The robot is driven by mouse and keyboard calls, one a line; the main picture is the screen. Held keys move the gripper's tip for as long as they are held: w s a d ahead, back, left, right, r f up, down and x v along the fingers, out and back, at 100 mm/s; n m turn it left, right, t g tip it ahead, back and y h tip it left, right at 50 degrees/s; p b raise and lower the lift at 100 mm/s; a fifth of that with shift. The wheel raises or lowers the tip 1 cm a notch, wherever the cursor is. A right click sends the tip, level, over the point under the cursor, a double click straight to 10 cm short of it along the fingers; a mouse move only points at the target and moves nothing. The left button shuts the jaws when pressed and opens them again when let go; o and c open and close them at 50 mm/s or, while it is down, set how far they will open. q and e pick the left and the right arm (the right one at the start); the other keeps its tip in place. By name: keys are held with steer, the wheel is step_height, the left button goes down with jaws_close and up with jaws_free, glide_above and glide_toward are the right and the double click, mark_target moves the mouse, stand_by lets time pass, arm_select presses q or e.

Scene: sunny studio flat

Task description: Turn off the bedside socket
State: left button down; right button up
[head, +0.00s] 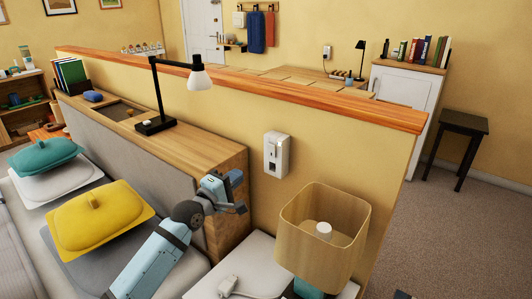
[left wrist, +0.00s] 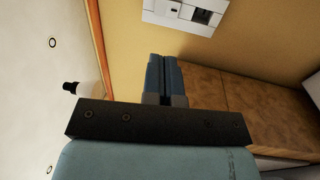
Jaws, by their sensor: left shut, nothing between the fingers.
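The bedside socket (head: 277,154) is a white box on the yellow half-wall, with a dark socket face and a small switch area on its front. In the left wrist view the socket (left wrist: 186,14) is cut by the top edge, ahead of the fingers. My left gripper (head: 236,178) is shut and empty, to the left of the socket and a little lower, apart from it. Its closed blue fingers (left wrist: 163,76) point towards the wall below the socket. The switch's position is too small to tell.
A white plug with a cable (head: 229,286) lies on the white bedside top (head: 258,261). A wooden headboard shelf (head: 205,148) with a black desk lamp (head: 155,124) is at left.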

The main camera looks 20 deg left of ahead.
mark_target(271, 148)
arm_select(q)
steer(key=x, duration=1.3)
steer(key=shift+w+d+b, duration=0.1)
steer(key=shift+w+b, duration=0.15)
steer(key=shift+b, duration=0.05)
